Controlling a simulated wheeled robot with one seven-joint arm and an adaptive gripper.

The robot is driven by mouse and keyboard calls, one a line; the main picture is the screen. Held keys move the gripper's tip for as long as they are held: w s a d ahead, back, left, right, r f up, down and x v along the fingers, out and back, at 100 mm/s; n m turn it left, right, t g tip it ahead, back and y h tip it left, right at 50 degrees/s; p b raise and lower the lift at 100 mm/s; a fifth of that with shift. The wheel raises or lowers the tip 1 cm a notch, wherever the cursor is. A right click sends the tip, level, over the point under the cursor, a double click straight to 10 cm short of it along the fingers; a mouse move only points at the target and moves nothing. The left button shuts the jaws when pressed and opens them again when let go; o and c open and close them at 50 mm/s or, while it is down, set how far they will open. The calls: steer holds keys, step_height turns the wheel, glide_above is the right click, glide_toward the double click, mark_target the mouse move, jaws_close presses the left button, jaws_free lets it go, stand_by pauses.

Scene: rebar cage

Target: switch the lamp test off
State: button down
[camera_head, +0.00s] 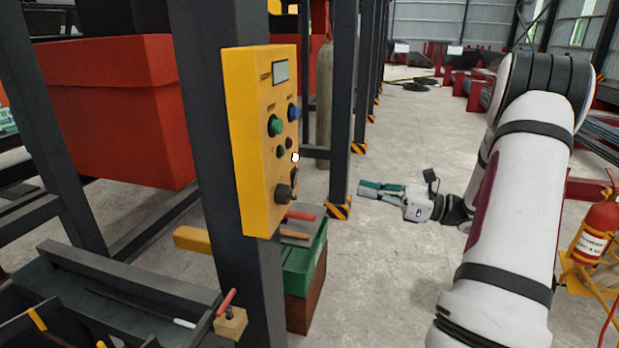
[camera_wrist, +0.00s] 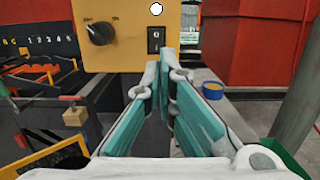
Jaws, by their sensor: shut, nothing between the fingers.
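A yellow control box (camera_head: 250,150) is fixed to a dark post. Its face has a display (camera_head: 280,71), a green button (camera_head: 274,126), a blue button (camera_head: 293,112), small dark red and green lamps, and a bright white lamp (camera_head: 295,157). Below these are a black rocker switch (camera_wrist: 155,40) and a black rotary knob (camera_wrist: 100,32) with a small label on each side. I cannot tell by label which control is the lamp test. My gripper (camera_head: 361,190), with green finger pads, is shut and empty. It is apart from the box, pointing at its face; the fingertips (camera_wrist: 166,62) appear just below the rocker.
A green crate (camera_head: 303,262) with red-handled tools stands beyond the post. A fire extinguisher (camera_head: 599,232) is at the right. A red bin (camera_head: 115,105) is behind the post. The floor between box and gripper is clear.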

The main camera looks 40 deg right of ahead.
mark_target(296, 179)
steer(key=p+x, duration=0.1)
steer(key=x, duration=1.3)
steer(key=shift+a, duration=0.1)
